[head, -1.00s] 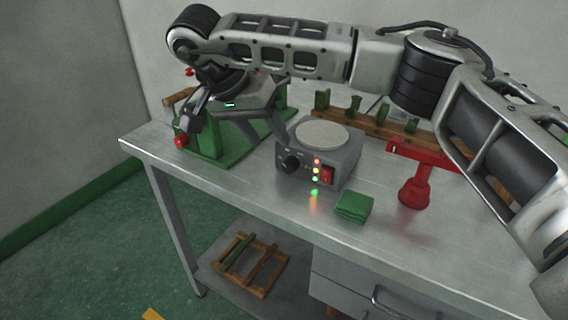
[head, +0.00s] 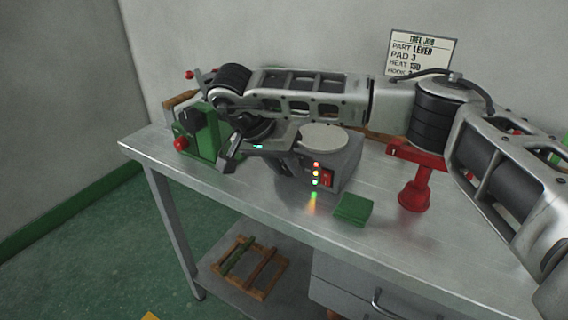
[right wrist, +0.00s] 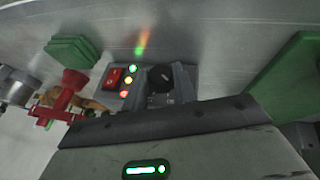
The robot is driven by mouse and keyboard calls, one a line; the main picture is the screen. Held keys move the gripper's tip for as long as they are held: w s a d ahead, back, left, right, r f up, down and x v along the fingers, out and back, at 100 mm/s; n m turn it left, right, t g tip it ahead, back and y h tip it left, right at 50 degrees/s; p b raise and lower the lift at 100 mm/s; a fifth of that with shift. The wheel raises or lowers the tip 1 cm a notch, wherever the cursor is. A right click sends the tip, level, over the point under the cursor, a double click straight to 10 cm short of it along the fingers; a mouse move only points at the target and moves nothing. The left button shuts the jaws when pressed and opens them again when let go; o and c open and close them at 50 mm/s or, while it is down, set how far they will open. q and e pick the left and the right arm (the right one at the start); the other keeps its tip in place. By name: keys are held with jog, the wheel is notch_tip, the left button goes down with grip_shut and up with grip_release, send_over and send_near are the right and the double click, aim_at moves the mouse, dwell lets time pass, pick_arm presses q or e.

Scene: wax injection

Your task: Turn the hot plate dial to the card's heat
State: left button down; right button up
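The hot plate (head: 345,165) is a grey box with a round pale top, a red switch and small lit lamps on its front. My left gripper is out of view.
A green clamp device (head: 203,140) with a red knob stands left of my gripper. The table's front left (head: 215,185) is bare.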

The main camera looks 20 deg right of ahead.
jog(key=shift+c, duration=0.5)
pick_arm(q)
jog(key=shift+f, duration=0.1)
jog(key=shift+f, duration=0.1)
